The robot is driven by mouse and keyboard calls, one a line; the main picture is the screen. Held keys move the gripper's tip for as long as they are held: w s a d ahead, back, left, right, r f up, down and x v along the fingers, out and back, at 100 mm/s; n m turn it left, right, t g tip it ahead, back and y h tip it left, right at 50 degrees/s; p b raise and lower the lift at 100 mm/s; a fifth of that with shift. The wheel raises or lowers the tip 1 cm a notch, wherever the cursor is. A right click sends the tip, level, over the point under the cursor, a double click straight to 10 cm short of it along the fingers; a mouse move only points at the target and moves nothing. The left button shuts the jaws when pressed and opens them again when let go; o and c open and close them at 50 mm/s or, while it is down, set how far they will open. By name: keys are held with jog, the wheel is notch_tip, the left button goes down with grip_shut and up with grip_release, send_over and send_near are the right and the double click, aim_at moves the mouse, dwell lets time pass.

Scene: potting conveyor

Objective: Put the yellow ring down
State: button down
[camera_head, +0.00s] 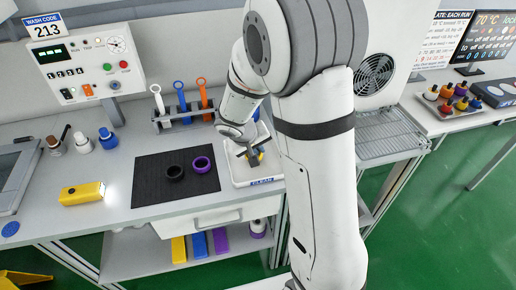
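My gripper (251,160) points down over a white tray labelled CLEAN (241,181), right of the black mat. A small patch of yellow, likely the yellow ring (261,156), shows beside the dark fingers. Most of it is hidden by the gripper and my arm. I cannot tell whether the fingers are closed on it or whether it touches the tray. A black ring (175,172) and a purple ring (202,164) lie on the black mat (148,190).
A rack (183,116) with white, blue and orange tools stands behind the mat. A yellow torch (82,193) and several small bottles (107,138) are at the left. A control panel (85,66) stands behind. The mat's front left is clear.

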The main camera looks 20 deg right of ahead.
jog(key=shift+f, duration=0.1)
jog(key=shift+f+b, duration=0.1)
jog(key=shift+b, duration=0.2)
jog(key=c, duration=1.6)
grip_release()
jog(key=shift+a+r+p, duration=0.15)
jog(key=shift+r+p, duration=0.2)
jog(key=shift+r, duration=0.2)
jog(key=v, duration=1.1)
jog(key=s+d+r+y, duration=0.1)
jog(key=s, duration=0.5)
jog(key=s+d+r+y, duration=0.1)
jog(key=s+r+y, duration=0.1)
jog(key=s, duration=0.4)
jog(key=s+d+r+m+y, duration=0.1)
jog(key=s+d, duration=0.1)
jog(key=s, duration=0.4)
jog(key=shift+s+r+g+y, duration=0.15)
jog(key=shift+r+g+y, duration=0.15)
jog(key=shift+r, duration=0.05)
